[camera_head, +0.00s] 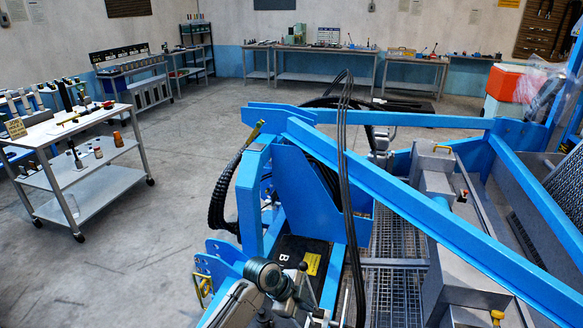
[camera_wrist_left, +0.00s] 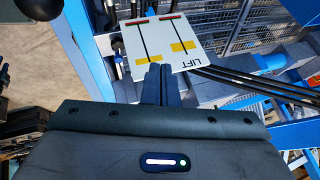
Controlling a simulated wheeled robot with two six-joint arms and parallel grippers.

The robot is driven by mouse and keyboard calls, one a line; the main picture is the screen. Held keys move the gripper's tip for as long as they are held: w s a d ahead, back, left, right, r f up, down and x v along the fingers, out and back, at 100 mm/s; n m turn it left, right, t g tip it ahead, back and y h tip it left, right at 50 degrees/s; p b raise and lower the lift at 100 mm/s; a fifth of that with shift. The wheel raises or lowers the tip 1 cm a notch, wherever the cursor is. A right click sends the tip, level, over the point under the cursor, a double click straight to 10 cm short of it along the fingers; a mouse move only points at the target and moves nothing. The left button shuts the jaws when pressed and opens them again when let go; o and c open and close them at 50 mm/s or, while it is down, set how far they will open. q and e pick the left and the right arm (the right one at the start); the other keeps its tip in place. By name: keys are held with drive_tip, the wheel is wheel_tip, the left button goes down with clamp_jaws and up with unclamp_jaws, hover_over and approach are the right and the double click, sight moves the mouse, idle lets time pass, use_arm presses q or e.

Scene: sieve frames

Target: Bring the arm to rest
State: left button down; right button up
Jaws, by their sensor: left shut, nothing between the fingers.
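My left gripper (camera_wrist_left: 161,72) shows in the left wrist view with its two dark fingers shut together and nothing between them. The fingers point toward a white panel (camera_wrist_left: 207,45) marked "LIFT", which has two dark slots with yellow and red marks. The fingertips overlap the panel's lower edge in the picture; I cannot tell whether they touch it. In the head view, parts of my left arm show at the bottom centre, in front of the blue machine frame (camera_head: 390,188). My right gripper is in neither view.
Blue beams, black hoses (camera_head: 343,150) and a grey metal box (camera_head: 466,262) crowd the centre and right. A wheeled cart (camera_head: 98,187) with bottles stands at the left. Workbenches (camera_head: 328,50) line the back wall. The floor (camera_head: 160,235) between cart and machine is clear.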

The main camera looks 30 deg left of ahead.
use_arm(q)
drive_tip(key=shift+f, duration=0.1)
drive_tip(key=s+a+r+n+g+y, duration=0.15)
drive_tip(key=s+n+y, duration=0.45)
drive_tip(key=s+n, duration=1.55)
drive_tip(key=s+a+f+m+g+b, duration=0.1)
drive_tip(key=s+a+f+m, duration=0.15)
drive_tip(key=f, duration=1.45)
drive_tip(key=s+a+f+m+b, duration=0.1)
drive_tip(key=s+f+m+b, duration=0.2)
drive_tip(key=f, duration=1.3)
drive_tip(key=s+f+g+b, duration=0.1)
drive_tip(key=s+f, duration=1.9)
drive_tip(key=f, duration=0.1)
drive_tip(key=shift+a+f, duration=0.35)
